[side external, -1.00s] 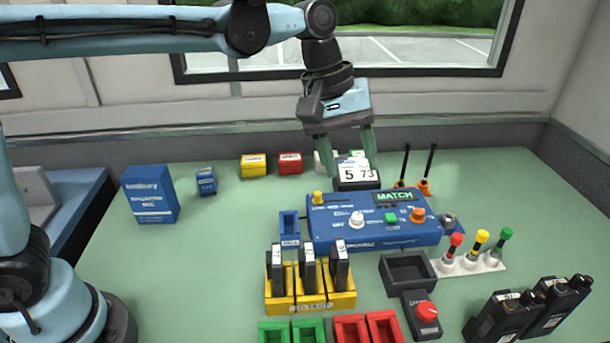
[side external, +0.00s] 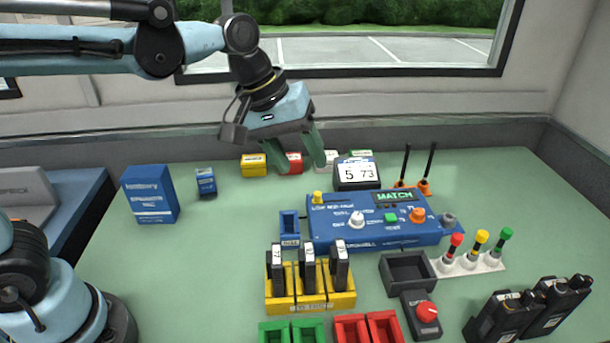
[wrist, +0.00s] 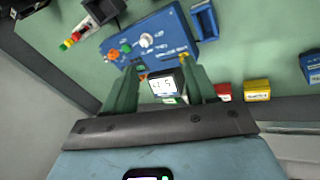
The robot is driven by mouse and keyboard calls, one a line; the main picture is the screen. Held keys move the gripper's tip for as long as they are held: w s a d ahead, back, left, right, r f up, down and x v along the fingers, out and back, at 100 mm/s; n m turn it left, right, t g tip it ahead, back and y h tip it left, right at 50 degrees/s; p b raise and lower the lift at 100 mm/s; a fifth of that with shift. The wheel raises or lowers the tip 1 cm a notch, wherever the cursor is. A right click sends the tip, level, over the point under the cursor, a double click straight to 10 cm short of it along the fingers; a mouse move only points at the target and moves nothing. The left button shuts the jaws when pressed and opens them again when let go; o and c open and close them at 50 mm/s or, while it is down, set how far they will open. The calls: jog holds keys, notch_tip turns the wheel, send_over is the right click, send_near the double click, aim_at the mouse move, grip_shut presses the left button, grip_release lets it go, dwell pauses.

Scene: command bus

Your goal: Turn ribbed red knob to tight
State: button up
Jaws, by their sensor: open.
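The red knob (side external: 427,311) sits on a small dark box (side external: 418,327) at the front right of the table. Its ribs are too small to make out, and no tight mark can be read. My gripper (side external: 297,170) is open and empty. It hangs over the back of the table, in front of the red and yellow boxes, far behind and left of the knob. In the wrist view, my two green fingers (wrist: 162,88) are spread apart, with the number display between them. I cannot make out the red knob in the wrist view.
A blue console (side external: 340,232) reading MATCH stands mid-table, with a number display (side external: 357,172) behind it. A yellow rack (side external: 312,303) with black modules, a dark tray (side external: 407,275), coloured-top posts (side external: 470,262) and radios (side external: 530,312) surround the knob box.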

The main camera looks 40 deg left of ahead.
jog(key=m+g+y, duration=0.3)
jog(key=m+g, duration=0.1)
jog(key=m, duration=0.8)
send_over(428, 309)
notch_tip(428, 309, down, 5)
notch_tip(428, 309, down, 11)
jog(key=shift+f, duration=0.1)
jog(key=shift+c, duration=0.4)
jog(key=c, duration=1)
